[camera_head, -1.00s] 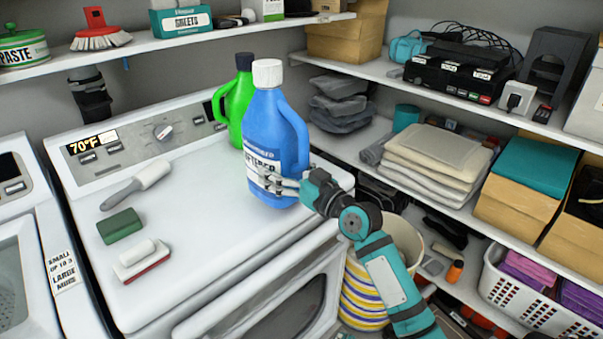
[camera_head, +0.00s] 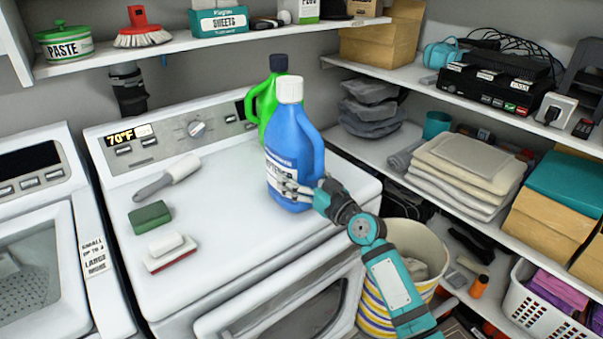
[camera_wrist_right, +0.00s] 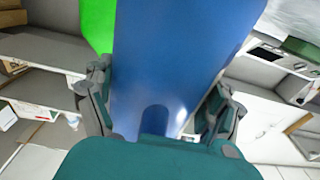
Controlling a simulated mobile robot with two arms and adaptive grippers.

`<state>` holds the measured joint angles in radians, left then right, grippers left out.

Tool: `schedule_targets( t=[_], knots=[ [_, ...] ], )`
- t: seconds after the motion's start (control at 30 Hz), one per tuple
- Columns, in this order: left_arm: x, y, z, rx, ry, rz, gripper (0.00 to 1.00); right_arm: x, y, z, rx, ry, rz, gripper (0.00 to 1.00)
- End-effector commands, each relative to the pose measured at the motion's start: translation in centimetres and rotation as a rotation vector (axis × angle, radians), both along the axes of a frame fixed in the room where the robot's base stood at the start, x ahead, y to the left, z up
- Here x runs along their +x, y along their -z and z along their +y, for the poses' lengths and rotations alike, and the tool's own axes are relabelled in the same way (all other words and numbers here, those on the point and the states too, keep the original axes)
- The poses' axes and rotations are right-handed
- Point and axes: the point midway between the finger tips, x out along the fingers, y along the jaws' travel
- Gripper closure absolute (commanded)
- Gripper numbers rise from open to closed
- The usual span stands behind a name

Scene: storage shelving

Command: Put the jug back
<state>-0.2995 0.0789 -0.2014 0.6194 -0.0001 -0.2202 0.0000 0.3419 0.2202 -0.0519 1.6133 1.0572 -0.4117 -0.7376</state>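A blue jug (camera_head: 292,150) with a white cap and a handle stands upright over the right part of the white dryer top (camera_head: 235,215). My right gripper (camera_head: 290,188) has its fingers around the jug's lower part and is shut on it. In the right wrist view the blue jug (camera_wrist_right: 170,65) fills the space between the fingers. I cannot tell whether its base touches the dryer top. A green jug (camera_head: 266,100) with a dark cap stands just behind it, partly hidden. My left gripper is not in view.
A brush (camera_head: 170,177), a green sponge (camera_head: 150,216) and a white-and-red block (camera_head: 170,252) lie on the dryer's left part. A shelf (camera_head: 200,46) with a paste tub (camera_head: 64,43) hangs above. Side shelves and a striped bucket (camera_head: 415,250) stand right. The dryer's middle is clear.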

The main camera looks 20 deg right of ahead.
Motion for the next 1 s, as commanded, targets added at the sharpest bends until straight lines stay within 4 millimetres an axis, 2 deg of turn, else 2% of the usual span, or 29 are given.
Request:
schedule_targets(
  t=[0.03, 0.1, 0.47, 0.57, 0.8, 1.0],
  knots=[
    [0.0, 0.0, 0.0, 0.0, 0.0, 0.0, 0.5, 0.0, 0.3, 0.0, -0.001, -0.001, 0.006, 0.08],
    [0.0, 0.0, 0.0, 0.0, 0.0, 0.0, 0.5, 0.0, 0.3, 0.0, -0.001, -0.001, 0.005, 0.0],
    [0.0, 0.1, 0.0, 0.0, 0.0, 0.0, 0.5, -0.6, 0.3, -0.3, -0.001, 0.0, 0.004, 0.0],
    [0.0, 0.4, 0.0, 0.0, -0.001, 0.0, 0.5, -1.9, 0.5, -0.8, -0.002, 0.001, 0.003, 0.0],
    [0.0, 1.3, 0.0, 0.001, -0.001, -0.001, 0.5, -6.7, 1.0, -2.6, -0.005, 0.0, 0.002, 0.0],
    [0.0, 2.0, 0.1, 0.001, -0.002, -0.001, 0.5, -9.8, 1.1, -3.7, -0.003, 0.0, 0.003, 0.0]
  ],
)
